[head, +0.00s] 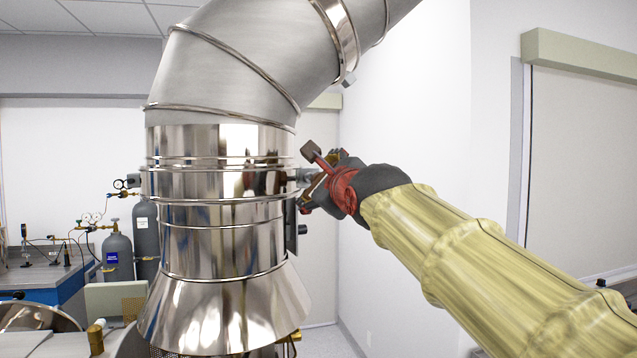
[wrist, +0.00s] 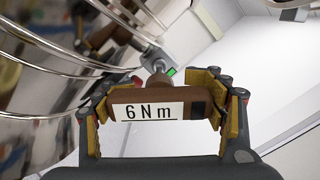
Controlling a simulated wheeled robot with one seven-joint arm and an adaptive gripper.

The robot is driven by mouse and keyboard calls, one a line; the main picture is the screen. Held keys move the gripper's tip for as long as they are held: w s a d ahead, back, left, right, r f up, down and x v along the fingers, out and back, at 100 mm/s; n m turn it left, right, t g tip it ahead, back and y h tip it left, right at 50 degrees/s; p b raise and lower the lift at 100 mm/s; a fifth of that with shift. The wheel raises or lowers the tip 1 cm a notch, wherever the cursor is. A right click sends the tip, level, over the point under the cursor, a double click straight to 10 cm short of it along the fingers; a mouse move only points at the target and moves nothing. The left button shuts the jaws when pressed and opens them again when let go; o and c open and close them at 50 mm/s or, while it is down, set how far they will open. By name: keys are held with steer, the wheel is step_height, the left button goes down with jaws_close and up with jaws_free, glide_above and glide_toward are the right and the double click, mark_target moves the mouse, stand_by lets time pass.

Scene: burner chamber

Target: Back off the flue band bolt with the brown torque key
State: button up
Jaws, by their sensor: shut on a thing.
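The brown torque key (wrist: 150,108) has a T-shaped handle with a white label reading "6 N m". My gripper (wrist: 160,110) is shut on it, with tan finger pads at both ends of the handle. In the head view the key (head: 311,149) sticks up out of my gripper (head: 322,184), just right of the flue. The key's shaft points at a grey lug (wrist: 159,56) on the flue band (head: 215,184). The bolt is largely hidden behind the key, and I cannot tell whether the tip is seated. A small green mark (wrist: 171,72) shows beside the shaft.
The shiny flue (head: 220,240) stands left of my gripper, close to it, with an angled pipe (head: 235,65) above. Grey gas cylinders (head: 117,256) and a blue bench (head: 68,288) stand at the left. The space by the white wall (head: 410,110) behind my arm looks free.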

steer(key=shift+w, duration=0.2)
stand_by(0.5)
steer(key=shift+w+a, duration=0.25)
steer(key=shift+w, duration=0.4)
steer(key=shift+w, duration=0.2)
steer(key=n, duration=0.5)
stand_by(0.4)
